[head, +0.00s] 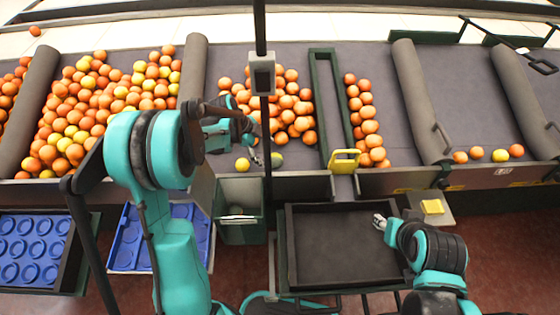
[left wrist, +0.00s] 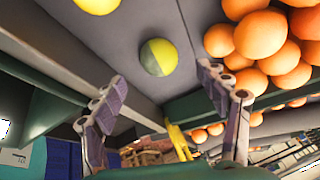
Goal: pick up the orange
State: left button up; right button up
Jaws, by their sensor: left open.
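Oranges (head: 290,105) lie in a pile on the grey belt ahead of my left gripper (head: 257,152). In the left wrist view, my left gripper (left wrist: 162,88) is open and empty. A half-green, half-yellow fruit (left wrist: 158,57) lies on the belt beyond the gap between its fingers. A clump of oranges (left wrist: 260,34) sits to the right, beyond the right finger. A yellow fruit (head: 242,164) lies near the belt's front edge. My right gripper (head: 379,222) is over the right side of the black tray (head: 283,250); its jaws are too small to read.
A green-framed divider (head: 318,90) separates the pile from a row of oranges (head: 368,127). A green bin (head: 241,228) stands below the belt edge, and a yellow handle (head: 345,161) sits by the tray. Blue trays (head: 120,262) are at lower left. The right belt is mostly bare.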

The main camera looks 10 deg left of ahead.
aim_at(273, 159)
pick_arm(q)
jog(key=b+x, duration=0.3)
jog(key=x, duration=0.3)
jog(key=shift+f, duration=0.35)
jog(key=shift+r, duration=0.1)
jog(key=shift+c, duration=0.7)
jog(key=c, duration=1.2)
